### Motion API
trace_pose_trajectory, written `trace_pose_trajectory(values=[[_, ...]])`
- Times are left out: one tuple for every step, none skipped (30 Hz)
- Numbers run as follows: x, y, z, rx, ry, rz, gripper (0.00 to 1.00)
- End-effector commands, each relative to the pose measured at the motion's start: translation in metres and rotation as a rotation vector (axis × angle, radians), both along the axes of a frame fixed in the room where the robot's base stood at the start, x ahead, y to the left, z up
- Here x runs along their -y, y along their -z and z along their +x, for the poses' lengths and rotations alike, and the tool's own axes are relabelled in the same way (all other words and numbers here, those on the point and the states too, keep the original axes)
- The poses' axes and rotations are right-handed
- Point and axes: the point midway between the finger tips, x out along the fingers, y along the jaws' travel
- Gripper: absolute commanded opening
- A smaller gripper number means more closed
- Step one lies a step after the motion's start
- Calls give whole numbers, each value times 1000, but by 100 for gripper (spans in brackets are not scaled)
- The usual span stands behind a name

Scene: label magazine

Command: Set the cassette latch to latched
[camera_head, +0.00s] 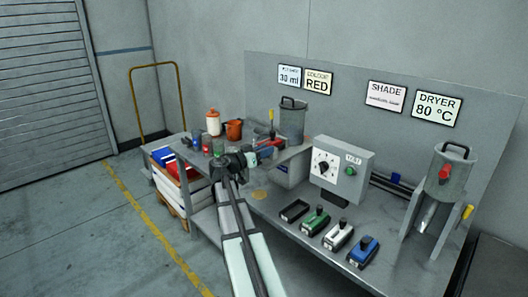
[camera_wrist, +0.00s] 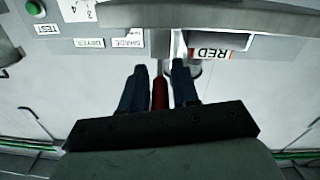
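My gripper (camera_wrist: 160,72) has two dark blue fingers that stand apart in the wrist view. A red bar-shaped part (camera_wrist: 158,95) shows between them, with a narrow gap beside it, and I cannot tell whether it is the cassette latch. In the head view my gripper (camera_head: 265,154) is at the shelf left of the dial box, by a small red part (camera_head: 268,144). The arm and fingers hide much of that spot. The latch's position cannot be read. A label reading RED (camera_wrist: 212,54) is just right of the fingertips in the wrist view.
A dial box (camera_head: 341,170) with a green button stands right of my gripper. Black, green (camera_head: 315,220), white and blue (camera_head: 362,252) units line the bench front. A metal hopper (camera_head: 450,172) is at right.

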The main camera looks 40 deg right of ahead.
Motion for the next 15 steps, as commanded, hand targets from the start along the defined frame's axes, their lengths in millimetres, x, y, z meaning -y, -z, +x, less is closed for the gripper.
trace_pose_trajectory(values=[[0,0,0,0,0,0,25],[0,0,0,0,0,0,22],[0,0,0,0,0,0,18],[0,0,0,0,0,0,15],[0,0,0,0,0,0,12],[0,0,0,0,0,0,9],[0,0,0,0,0,0,6],[0,0,0,0,0,0,3],[0,0,0,0,0,0,0],[0,0,0,0,0,0,0],[0,0,0,0,0,0,0],[0,0,0,0,0,0,0],[0,0,0,0,0,0,0],[0,0,0,0,0,0,0],[0,0,0,0,0,0,0]])
